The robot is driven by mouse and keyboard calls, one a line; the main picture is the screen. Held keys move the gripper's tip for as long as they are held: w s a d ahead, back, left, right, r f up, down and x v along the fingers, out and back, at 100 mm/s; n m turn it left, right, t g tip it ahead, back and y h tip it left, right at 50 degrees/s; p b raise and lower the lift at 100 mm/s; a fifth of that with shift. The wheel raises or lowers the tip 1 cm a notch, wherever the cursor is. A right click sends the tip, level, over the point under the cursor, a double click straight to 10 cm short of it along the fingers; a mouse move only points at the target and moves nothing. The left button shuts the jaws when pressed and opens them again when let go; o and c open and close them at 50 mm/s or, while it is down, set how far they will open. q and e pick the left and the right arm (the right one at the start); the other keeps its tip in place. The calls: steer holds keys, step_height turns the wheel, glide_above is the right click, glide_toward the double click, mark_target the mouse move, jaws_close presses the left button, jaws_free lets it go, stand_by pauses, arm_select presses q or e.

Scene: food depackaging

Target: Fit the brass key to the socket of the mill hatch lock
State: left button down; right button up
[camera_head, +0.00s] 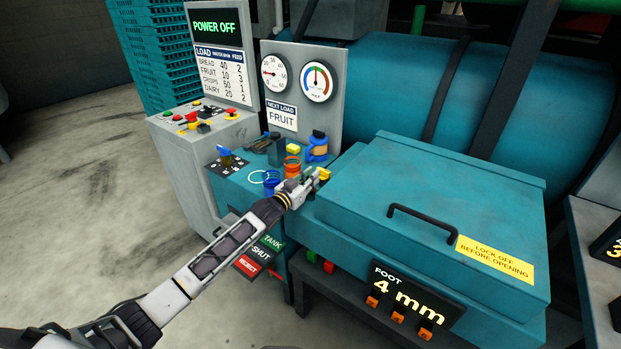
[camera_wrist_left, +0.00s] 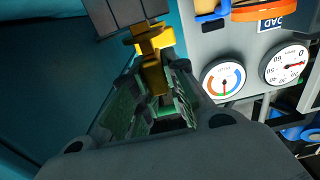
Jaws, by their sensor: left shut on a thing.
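A dark grey block (camera_wrist_left: 128,12), perhaps the hatch lock, lies right at the far end of the key. I cannot tell whether the key is inside a socket or only in front of it. The socket itself is hidden. My right gripper is not in view.
Blue and orange rings (camera_head: 291,164), a blue-and-orange bottle (camera_head: 317,148) and dark tools stand close beyond the gripper. Two gauges (camera_head: 317,82) stand behind them. A panel reads POWER OFF (camera_head: 220,25). A black handle (camera_head: 422,222) rises from the hatch lid.

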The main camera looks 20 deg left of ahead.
arm_select(q)
steer(key=shift+f, duration=0.35)
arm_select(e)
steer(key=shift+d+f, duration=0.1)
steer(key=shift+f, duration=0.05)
arm_select(q)
steer(key=c, duration=1.5)
jaws_free()
steer(key=shift+o, duration=0.8)
steer(key=shift+v, duration=1)
steer(key=v, duration=1)
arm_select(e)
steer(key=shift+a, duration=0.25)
